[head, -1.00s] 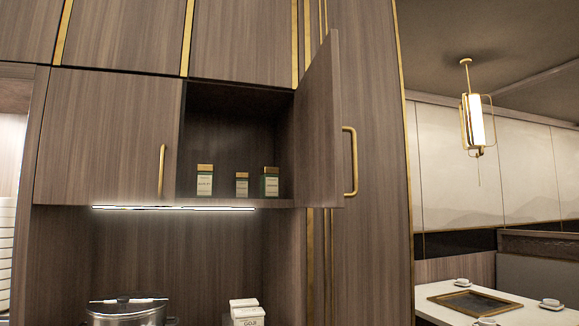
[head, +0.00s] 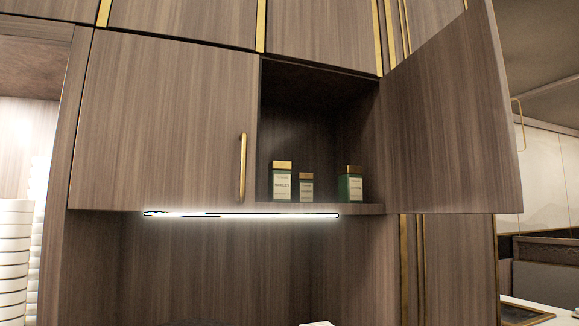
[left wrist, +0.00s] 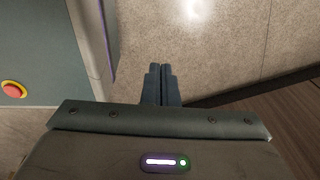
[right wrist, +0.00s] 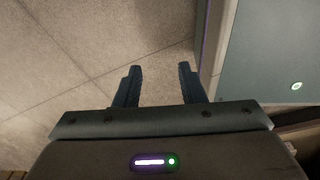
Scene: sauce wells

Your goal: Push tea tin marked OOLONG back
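Three tea tins stand upright on the shelf of the open wall cabinet in the head view. The left tin (head: 282,184) has a gold lid and a label that seems to read BARLEY. The middle tin (head: 306,188) is shorter. The right tin (head: 350,186) is green with a gold lid. The labels of the middle and right tins are too small to read, so I cannot tell which is OOLONG. My left gripper (left wrist: 161,70) is shut and empty over the floor. My right gripper (right wrist: 160,72) is open and empty over the floor. Neither gripper shows in the head view.
The cabinet's right door (head: 450,120) stands open toward me. The left door (head: 160,125) is shut, with a gold handle (head: 243,168). A light strip (head: 240,214) runs under the cabinet. White stacked dishes (head: 14,255) stand at far left.

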